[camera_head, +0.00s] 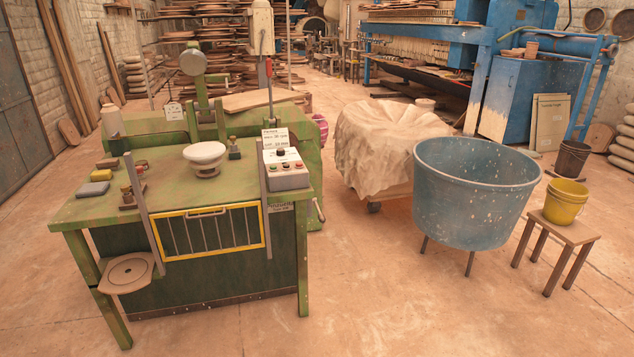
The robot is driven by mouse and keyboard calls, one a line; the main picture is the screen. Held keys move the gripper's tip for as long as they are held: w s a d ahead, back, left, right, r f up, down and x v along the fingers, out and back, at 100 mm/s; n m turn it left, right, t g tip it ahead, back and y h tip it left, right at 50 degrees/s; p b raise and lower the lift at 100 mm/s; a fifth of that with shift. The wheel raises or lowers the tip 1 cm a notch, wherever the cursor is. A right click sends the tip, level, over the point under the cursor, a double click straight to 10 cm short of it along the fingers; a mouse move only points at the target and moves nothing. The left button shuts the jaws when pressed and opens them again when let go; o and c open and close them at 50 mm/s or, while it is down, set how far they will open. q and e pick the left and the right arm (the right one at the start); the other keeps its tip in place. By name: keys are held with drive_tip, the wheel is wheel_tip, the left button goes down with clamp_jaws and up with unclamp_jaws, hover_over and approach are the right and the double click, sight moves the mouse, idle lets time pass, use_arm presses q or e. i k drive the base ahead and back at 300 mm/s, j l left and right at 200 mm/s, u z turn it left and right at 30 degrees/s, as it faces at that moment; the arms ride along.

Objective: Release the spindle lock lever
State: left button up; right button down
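A green machine bench (75,212) stands at the left. An upright lever (269,92) with a red knob on top rises behind the control box at the bench's right side; I cannot tell for certain that it is the spindle lock lever. A short grey handle (318,209) sticks out at the bench's right side, low down. A white bowl (205,152) sits on a small round support on the bench top. Neither of my grippers is in view.
A control box (286,172) with buttons sits at the bench's right edge. A yellow-framed guard (210,232) covers its front, and a round plate (126,272) juts out at front left. A blue tub (470,205) and a stool (572,231) with a yellow bucket (565,203) stand right. The front floor is clear.

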sight(321, 217)
drive_tip(key=i+u, duration=0.15)
drive_tip(key=i, duration=0.45)
drive_tip(key=i+l+u, duration=0.1)
drive_tip(key=i, duration=0.45)
drive_tip(key=i+l+u, duration=0.15)
drive_tip(key=i, duration=0.45)
drive_tip(key=l, duration=0.1)
